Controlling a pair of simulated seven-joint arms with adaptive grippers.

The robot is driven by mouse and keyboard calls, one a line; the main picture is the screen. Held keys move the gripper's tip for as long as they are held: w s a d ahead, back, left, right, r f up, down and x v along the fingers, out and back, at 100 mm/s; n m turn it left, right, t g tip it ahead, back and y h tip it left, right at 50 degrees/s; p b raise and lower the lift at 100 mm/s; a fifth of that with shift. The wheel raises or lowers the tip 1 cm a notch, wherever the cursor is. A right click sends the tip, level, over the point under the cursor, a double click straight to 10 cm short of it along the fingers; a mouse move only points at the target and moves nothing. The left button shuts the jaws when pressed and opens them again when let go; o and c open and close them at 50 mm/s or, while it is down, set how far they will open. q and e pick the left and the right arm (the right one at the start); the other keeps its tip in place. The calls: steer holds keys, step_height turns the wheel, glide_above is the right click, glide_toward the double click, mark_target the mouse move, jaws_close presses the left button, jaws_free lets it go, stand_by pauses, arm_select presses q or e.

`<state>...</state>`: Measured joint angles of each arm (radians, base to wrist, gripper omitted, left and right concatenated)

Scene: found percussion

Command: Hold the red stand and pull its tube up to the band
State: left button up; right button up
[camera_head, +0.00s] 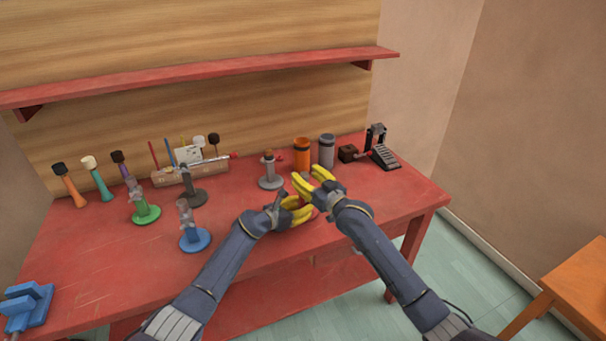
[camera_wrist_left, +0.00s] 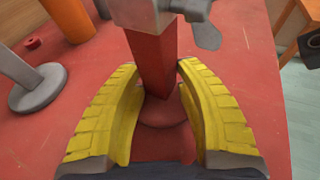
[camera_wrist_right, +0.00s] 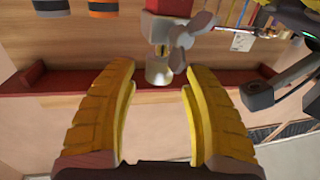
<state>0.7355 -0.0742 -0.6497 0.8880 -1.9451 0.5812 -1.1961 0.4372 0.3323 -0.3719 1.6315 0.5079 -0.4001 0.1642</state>
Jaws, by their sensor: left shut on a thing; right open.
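The red stand's square post (camera_wrist_left: 155,65) rises between the fingers of my left gripper (camera_head: 296,207), which is shut on it. The stand's round red base (camera_wrist_left: 165,112) shows below the post. A grey collar (camera_wrist_left: 158,12) with a winged knob (camera_wrist_left: 207,32) sits on top of the post. In the right wrist view, which looks upside down, a short pale tube (camera_wrist_right: 158,72) sticks out of the collar. My right gripper (camera_head: 308,184) is open, with the tube's end near its fingertips, not gripped. In the head view my grippers mostly hide the stand.
A grey stand (camera_head: 269,180), an orange cup (camera_head: 302,152) and a grey cup (camera_head: 327,151) stand behind my grippers. A dark stand (camera_head: 191,196), a green stand (camera_head: 146,214) and a blue stand (camera_head: 195,239) are to the left. The table's front edge is close.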

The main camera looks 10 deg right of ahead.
steer(key=shift+x, duration=0.95)
steer(key=shift+c, duration=0.3)
jaws_close()
